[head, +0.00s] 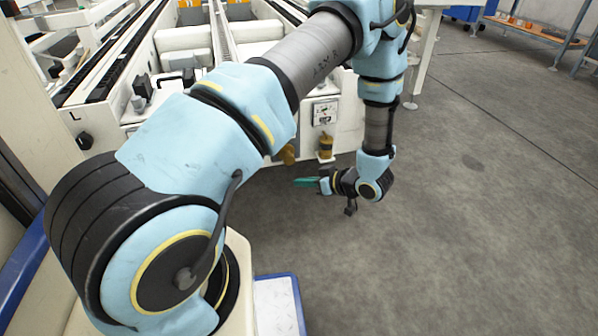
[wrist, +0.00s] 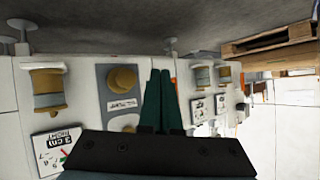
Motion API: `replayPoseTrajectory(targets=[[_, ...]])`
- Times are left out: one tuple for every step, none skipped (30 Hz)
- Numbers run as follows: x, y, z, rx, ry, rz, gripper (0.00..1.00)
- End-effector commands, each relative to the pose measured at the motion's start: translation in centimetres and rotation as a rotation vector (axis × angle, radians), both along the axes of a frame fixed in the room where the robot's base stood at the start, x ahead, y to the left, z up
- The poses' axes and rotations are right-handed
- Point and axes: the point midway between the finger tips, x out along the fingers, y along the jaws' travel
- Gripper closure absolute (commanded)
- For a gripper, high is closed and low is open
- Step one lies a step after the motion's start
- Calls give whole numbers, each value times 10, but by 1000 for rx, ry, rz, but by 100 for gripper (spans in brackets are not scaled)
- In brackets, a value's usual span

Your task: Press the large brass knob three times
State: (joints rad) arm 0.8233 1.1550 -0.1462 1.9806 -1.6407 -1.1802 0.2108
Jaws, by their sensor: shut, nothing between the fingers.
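In the wrist view a round brass knob (wrist: 123,78) sits on a grey plate with a small label below it. I take it for the large brass knob. My gripper (wrist: 161,75) is shut and empty, its two dark green fingers side by side just right of the knob in the picture. I cannot tell how far the tips are from the panel. In the head view my gripper (head: 299,182) points left, low beside the machine's front, below two brass fittings (head: 326,146) (head: 288,155). I cannot tell which of these is the knob.
The wrist view shows a brass and grey spool-shaped fitting (wrist: 47,88) at left and smaller brass fittings (wrist: 203,77) at right. A printed card (wrist: 58,147) is on the panel. In the head view the floor (head: 460,220) right of my arm is clear.

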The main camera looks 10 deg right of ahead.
Motion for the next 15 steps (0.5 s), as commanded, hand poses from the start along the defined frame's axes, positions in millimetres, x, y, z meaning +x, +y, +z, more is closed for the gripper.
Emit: replayPoseTrajectory(targets=[[-4,1,-8,16,-2,5,100],[-5,2,-9,23,-5,10,100],[-7,2,-10,29,-6,14,100],[-7,3,-10,33,-7,15,100],[-8,3,-10,34,-7,17,100],[-8,3,-10,35,-8,17,100],[-8,3,-9,35,-8,17,100],[-8,3,-9,35,-8,17,100],[-8,3,-9,35,-8,17,100],[-8,3,-9,35,-8,17,100],[-8,3,-9,35,-8,17,100],[-8,3,-9,34,-7,17,100],[-8,3,-9,34,-7,17,100],[-7,3,-9,34,-7,17,100],[-7,3,-9,34,-8,17,100]])
